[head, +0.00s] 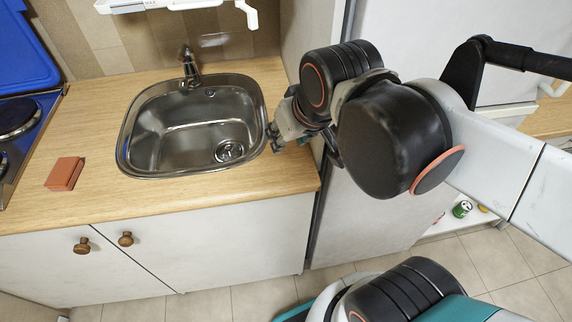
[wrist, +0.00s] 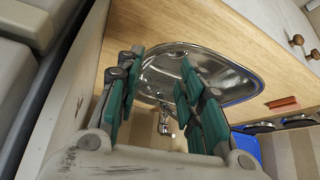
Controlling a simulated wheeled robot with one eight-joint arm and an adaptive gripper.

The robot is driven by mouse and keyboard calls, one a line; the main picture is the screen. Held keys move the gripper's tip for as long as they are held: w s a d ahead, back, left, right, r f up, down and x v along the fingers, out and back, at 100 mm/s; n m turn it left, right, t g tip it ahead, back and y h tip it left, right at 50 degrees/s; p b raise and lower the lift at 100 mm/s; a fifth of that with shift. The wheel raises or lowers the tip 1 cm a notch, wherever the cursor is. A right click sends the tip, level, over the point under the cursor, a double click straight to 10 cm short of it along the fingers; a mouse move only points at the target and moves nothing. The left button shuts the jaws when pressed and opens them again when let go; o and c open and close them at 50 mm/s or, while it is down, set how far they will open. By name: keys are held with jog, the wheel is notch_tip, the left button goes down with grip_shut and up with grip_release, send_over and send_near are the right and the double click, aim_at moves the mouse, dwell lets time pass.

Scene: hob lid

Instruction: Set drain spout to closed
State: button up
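A white wall-mounted unit (head: 165,4) with a MAX marking is cut off by the top edge of the head view. A white spout (head: 248,14) hangs from its right end, above the back right of the sink; I take it to be the drain spout. Its setting cannot be told. My gripper (head: 274,136) is at the right rim of the sink, below and in front of the spout, apart from it. In the wrist view my gripper (wrist: 152,92) has its teal-padded fingers spread with nothing between them. The spout does not show there.
The steel sink (head: 190,130) has a tap (head: 189,68) at its back. A reddish block (head: 64,173) lies on the wooden counter (head: 95,120), beside a hob (head: 18,118) with a raised blue lid (head: 25,50). A tall pale cabinet stands right of the counter.

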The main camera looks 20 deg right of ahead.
jog(key=shift+t, duration=0.4)
jog(key=shift+s+a+f+b, duration=0.1)
jog(key=shift+s+f+b, duration=0.3)
jog(key=shift+f, duration=0.25)
jog(key=shift+s+f+b, duration=0.25)
jog(key=shift+f+b, duration=0.2)
jog(key=shift+f, duration=0.15)
jog(key=shift+s+a+f+b, duration=0.1)
jog(key=shift+s+f+b, duration=0.3)
jog(key=shift+f, duration=0.25)
